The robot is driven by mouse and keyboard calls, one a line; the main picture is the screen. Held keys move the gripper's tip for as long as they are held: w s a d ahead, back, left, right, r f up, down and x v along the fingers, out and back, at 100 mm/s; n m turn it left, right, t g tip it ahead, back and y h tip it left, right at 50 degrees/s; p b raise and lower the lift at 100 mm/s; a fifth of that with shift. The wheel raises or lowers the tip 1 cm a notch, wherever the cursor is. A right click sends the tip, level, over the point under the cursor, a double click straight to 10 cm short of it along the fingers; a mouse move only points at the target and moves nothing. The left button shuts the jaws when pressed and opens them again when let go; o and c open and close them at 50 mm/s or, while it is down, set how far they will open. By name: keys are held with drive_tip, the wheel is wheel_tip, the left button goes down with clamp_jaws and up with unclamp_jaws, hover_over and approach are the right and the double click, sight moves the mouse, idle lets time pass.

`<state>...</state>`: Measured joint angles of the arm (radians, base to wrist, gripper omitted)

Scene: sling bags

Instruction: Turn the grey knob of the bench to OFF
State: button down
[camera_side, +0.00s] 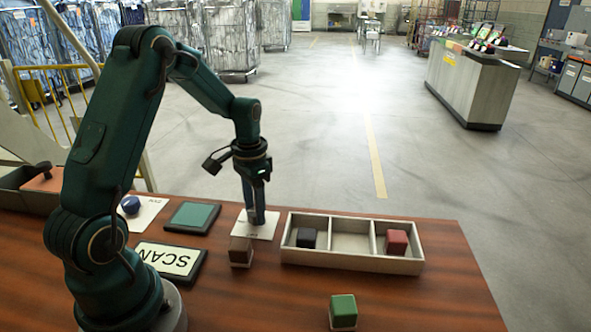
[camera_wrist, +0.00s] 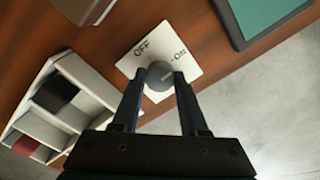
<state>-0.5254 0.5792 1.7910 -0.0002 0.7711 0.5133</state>
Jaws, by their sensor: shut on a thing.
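The grey knob (camera_wrist: 159,76) is a round knob on a white plate (camera_wrist: 190,52) marked OFF and ON. In the wrist view, OFF is printed at the plate's upper left and ON to the right of the knob. My gripper (camera_wrist: 160,82) is shut on the knob, with one finger on each side of it. A small line shows on the knob's top, but I cannot tell which label it points to. In the side view my gripper (camera_side: 257,218) points down over the white plate (camera_side: 266,231), and its fingers mostly hide the knob.
A three-compartment tray (camera_side: 350,262) stands right of the plate, with a black cube (camera_side: 306,238) and a red cube (camera_side: 397,242). A brown cube (camera_side: 240,251) sits close in front. A SCAN pad (camera_side: 170,260), green-topped pad (camera_side: 192,216) and blue knob (camera_side: 131,204) lie left. A green cube (camera_side: 343,311) is in front.

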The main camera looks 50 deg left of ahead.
drive_tip(key=shift+n, duration=0.3)
drive_tip(key=n, duration=1.7)
idle(0.6)
drive_tip(key=shift+c, duration=2.1)
unclamp_jaws()
